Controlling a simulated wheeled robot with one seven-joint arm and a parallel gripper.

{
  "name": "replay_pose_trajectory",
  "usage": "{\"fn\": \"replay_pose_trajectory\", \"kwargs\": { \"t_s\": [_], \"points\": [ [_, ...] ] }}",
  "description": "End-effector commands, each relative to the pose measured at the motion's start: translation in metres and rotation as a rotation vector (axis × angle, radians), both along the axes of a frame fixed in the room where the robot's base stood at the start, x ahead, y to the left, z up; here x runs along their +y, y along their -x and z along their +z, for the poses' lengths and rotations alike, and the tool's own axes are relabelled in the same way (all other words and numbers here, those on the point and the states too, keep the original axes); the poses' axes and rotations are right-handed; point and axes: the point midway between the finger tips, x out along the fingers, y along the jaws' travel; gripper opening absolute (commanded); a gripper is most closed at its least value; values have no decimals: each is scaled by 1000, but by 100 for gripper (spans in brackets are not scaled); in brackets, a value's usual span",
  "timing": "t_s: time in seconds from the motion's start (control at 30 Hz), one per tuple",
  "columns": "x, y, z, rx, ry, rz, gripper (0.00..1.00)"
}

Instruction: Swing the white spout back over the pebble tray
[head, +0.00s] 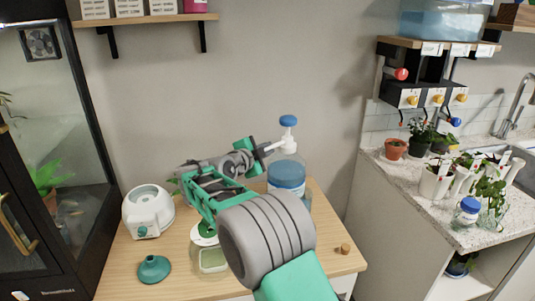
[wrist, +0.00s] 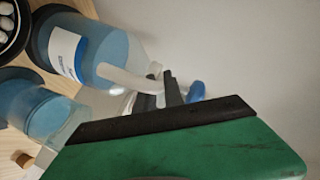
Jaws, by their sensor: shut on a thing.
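The pump bottle (head: 286,174) with pale blue liquid and a blue pump top (head: 288,121) stands on the wooden cabinet top. Its white spout (head: 274,147) points left in the head view, toward my gripper (head: 256,151). In the wrist view the spout (wrist: 122,79) runs across in front of the bottle (wrist: 95,55), and my gripper's dark fingers (wrist: 161,91) are closed on it near the blue top (wrist: 195,92). The pebble tray, dark and round with pale pebbles, shows only partly at the wrist view's upper left corner (wrist: 17,40). I cannot make it out in the head view; my arm covers that area.
A white round appliance (head: 148,212) and a green funnel-shaped thing (head: 154,269) stand on the left of the cabinet top (head: 190,285). A lidded jar (head: 212,261) stands in front, partly behind my arm. A small cork (head: 345,248) lies at the right. A glass-fronted cabinet borders the left.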

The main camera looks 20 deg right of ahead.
Motion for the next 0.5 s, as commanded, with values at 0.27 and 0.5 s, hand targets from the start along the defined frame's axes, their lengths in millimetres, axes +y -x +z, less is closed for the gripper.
{"fn": "replay_pose_trajectory", "kwargs": {
  "t_s": [0.27,0.5],
  "points": [
    [1,-1,2,-6,-2,4,0],
    [2,-1,2,-4,-1,4,32]
  ]
}}
